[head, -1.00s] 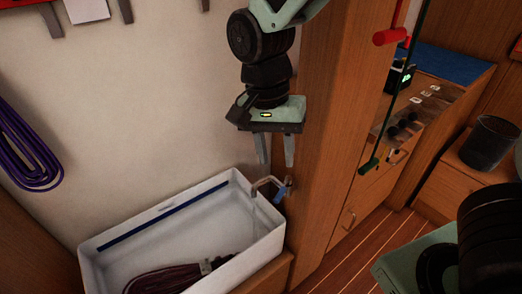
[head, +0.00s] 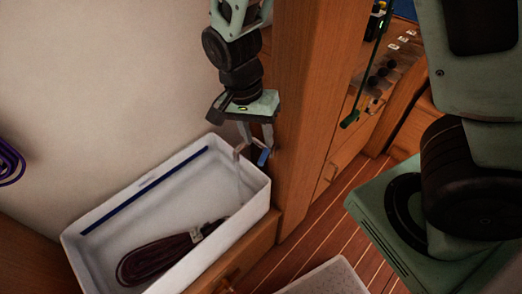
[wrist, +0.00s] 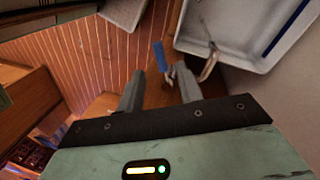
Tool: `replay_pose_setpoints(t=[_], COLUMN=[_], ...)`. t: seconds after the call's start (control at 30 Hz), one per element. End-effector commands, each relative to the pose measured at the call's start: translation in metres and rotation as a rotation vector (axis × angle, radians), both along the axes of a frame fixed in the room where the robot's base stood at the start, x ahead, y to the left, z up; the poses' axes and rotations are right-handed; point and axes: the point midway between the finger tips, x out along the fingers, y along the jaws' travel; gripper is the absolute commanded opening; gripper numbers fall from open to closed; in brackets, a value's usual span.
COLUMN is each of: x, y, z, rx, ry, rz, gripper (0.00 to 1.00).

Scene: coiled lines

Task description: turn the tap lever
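The tap is a bent metal spout (wrist: 208,68) with a blue lever (head: 263,157), fixed at the wooden post beside the white basin. The lever also shows in the wrist view (wrist: 161,55), sticking up past the fingertips. My gripper (head: 254,146) is open above the tap, fingers pointing down. In the wrist view my gripper (wrist: 160,72) has its two grey fingertips apart, with the tap's base and lever showing in the gap between them. I cannot tell whether either finger touches the lever. In the head view the fingers partly cover the tap.
The white basin (head: 78,233) stands left of the tap, with a dark coiled line (head: 160,257) inside. The wooden post (head: 303,100) rises close at the tap's right. A purple coil (head: 9,162) hangs on the left wall. A pale crate (head: 330,280) stands on the floor in front.

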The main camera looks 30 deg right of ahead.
Motion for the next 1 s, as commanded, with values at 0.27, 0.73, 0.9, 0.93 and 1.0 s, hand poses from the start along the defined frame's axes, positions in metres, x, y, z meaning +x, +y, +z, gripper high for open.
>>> replay_pose_setpoints(t=[0.27,0.73,0.9,0.93,1.0], x=[-0.006,-0.007,-0.007,-0.007,-0.007], y=[-0.006,-0.006,-0.006,-0.006,-0.006], z=[-0.042,-0.05,-0.05,-0.05,-0.049], rx=[-0.001,0.001,0.001,0.001,0.001], ry=[0.002,-0.001,-0.001,-0.001,-0.001], rz=[0.0,0.0,0.0,0.0,-0.001], gripper=[0.36,0.28,0.0,0.0,0.0])
